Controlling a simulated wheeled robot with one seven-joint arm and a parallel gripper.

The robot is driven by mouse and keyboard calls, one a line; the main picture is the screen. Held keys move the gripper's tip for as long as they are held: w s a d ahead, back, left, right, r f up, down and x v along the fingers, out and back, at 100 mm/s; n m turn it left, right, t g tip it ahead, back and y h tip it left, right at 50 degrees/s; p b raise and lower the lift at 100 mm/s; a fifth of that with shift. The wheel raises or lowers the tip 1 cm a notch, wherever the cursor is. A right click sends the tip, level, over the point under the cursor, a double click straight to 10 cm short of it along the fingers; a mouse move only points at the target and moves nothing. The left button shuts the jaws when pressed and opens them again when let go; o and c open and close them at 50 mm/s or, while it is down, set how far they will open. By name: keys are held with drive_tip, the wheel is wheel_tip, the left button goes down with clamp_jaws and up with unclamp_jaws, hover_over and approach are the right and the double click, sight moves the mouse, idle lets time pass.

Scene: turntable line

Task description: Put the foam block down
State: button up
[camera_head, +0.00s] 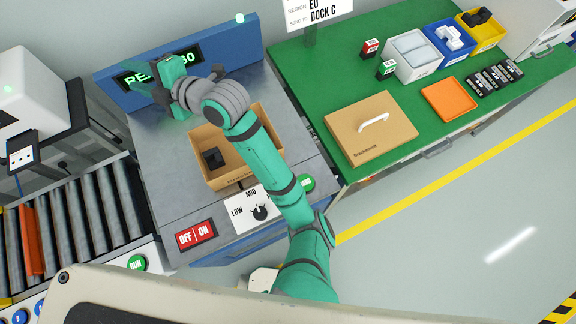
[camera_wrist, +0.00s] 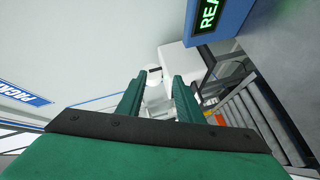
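A small dark block (camera_head: 213,158), probably the foam block, lies inside an open cardboard box (camera_head: 238,182) on the grey metal bench. My gripper (camera_head: 137,78) is raised at the back left of the bench, in front of the blue display panel and well apart from the box. In the wrist view my gripper (camera_wrist: 160,85) has its two green fingers spread, with nothing held between them. The wrist view does not show the block or the box. My arm passes over the right side of the box and hides part of it.
The blue display panel (camera_head: 220,45) stands close behind my gripper. A roller conveyor (camera_head: 80,215) with an orange piece lies left. The green table (camera_head: 300,65) at right holds a closed cardboard box (camera_head: 350,135), bins and an orange tray (camera_head: 449,99). Bare bench (camera_head: 160,165) lies left of the open box.

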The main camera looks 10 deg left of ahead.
drive_tip(key=s+d+f+m+t+h, duration=0.2)
drive_tip(key=d+f+m+t+h, duration=0.4)
drive_tip(key=d+m, duration=0.55)
drive_tip(key=s+d+f+m+t+h, duration=0.1)
drive_tip(key=d+f+m+t+h, duration=0.4)
drive_tip(key=d+f+m, duration=0.65)
drive_tip(key=s+d+f+m+h, duration=0.1)
drive_tip(key=s+d+m+h, duration=0.1)
drive_tip(key=s+d, duration=0.6)
drive_tip(key=s+d+f+m+h, duration=0.1)
drive_tip(key=s+d+m+h, duration=0.1)
drive_tip(key=s+d, duration=0.6)
drive_tip(key=s+m, duration=0.1)
drive_tip(key=s, duration=0.6)
drive_tip(key=shift+s+d+f+g, duration=0.15)
drive_tip(key=shift+d+f+g, duration=0.15)
drive_tip(key=shift+f, duration=0.1)
